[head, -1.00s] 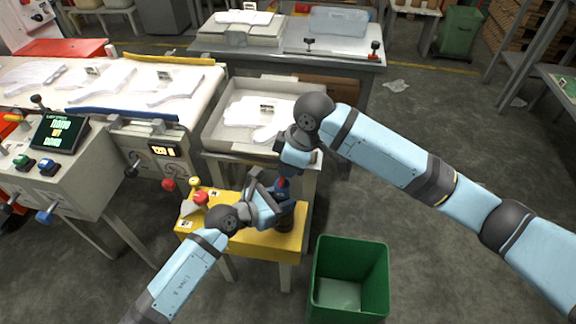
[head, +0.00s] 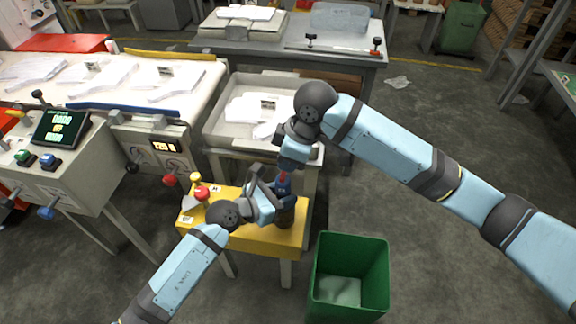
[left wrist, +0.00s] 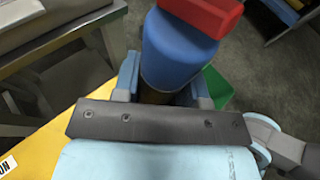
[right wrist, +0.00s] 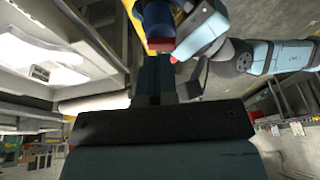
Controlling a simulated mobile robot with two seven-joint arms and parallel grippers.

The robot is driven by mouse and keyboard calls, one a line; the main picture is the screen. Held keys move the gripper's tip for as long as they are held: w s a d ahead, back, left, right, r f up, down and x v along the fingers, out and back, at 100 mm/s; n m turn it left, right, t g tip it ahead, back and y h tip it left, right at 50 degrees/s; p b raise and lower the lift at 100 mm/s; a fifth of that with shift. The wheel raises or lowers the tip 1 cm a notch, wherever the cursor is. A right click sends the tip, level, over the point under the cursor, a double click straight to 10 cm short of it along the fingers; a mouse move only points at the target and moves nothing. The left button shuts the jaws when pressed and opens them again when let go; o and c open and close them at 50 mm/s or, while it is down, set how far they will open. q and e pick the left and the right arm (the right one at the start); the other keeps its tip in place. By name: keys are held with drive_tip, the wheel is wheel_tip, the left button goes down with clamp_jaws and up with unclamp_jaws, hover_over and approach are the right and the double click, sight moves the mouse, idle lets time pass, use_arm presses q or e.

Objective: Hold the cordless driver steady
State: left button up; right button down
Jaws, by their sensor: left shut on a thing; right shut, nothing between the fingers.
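The cordless driver (head: 284,188), blue with a red end, stands roughly upright at the right end of the yellow table (head: 262,238). My left gripper (head: 276,200) is shut around its blue body. In the left wrist view the blue body (left wrist: 172,55) sits between the fingers, with the red part (left wrist: 205,14) beyond. My right gripper (right wrist: 155,85) is shut and empty, just above the driver's red end in the head view. The right wrist view shows the driver (right wrist: 160,22) just past its fingertips; I cannot tell whether they touch. The driver's lower part is partly hidden.
Red and yellow knobs (head: 201,192) stand on the yellow table's left part. A green bin (head: 350,250) stands on the floor at its right. A grey tray with white film gloves (head: 245,108) lies behind. A control console (head: 55,150) is at the left.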

drive_tip(key=w+v, duration=0.2)
drive_tip(key=v, duration=0.9)
drive_tip(key=shift+r, duration=0.4)
use_arm(q)
drive_tip(key=o, duration=1.2)
